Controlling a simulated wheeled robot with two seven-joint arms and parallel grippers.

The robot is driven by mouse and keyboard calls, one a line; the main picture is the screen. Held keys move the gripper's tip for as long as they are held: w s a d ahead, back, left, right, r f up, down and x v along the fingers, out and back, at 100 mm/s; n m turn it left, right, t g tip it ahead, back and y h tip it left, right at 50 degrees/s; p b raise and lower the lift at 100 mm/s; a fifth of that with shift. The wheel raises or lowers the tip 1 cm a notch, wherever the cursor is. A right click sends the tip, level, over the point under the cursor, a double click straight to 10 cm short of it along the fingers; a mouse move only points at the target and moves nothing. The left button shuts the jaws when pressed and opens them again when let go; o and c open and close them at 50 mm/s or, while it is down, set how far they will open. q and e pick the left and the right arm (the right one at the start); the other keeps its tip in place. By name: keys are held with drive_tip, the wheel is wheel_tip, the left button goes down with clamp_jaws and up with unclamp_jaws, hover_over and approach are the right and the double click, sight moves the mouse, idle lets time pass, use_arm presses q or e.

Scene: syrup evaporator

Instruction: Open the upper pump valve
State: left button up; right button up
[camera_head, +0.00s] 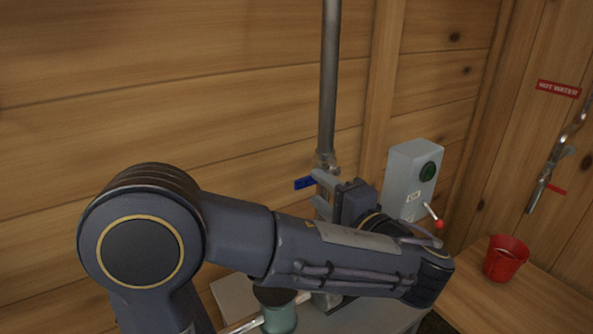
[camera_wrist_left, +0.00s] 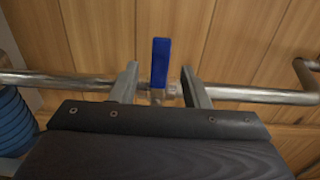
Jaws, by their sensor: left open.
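The upper pump valve has a blue lever handle (camera_head: 304,183) on the vertical metal pipe (camera_head: 328,90) against the wooden wall. The handle points left, across the pipe. My left gripper (camera_head: 317,191) is open at the valve, its fingers pointing left. In the left wrist view the blue handle (camera_wrist_left: 159,62) stands crosswise to the pipe (camera_wrist_left: 255,95), between the two spread fingers of my left gripper (camera_wrist_left: 159,70). A gap shows on each side of the handle. My left arm hides the lower pipe and part of the pump. My right gripper is not seen.
A grey switch box (camera_head: 402,170) with a green button and a red-tipped lever (camera_head: 436,217) stands right of the gripper. A red bucket (camera_head: 505,260) sits on the wooden surface. A "HOT WATER" sign (camera_head: 558,88) and another pipe (camera_head: 541,183) are at the far right.

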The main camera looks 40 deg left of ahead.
sight(309, 182)
use_arm(q)
drive_tip(key=p+x, duration=0.1)
drive_tip(key=x, duration=0.5)
drive_tip(key=shift+a, duration=0.25)
clamp_jaws()
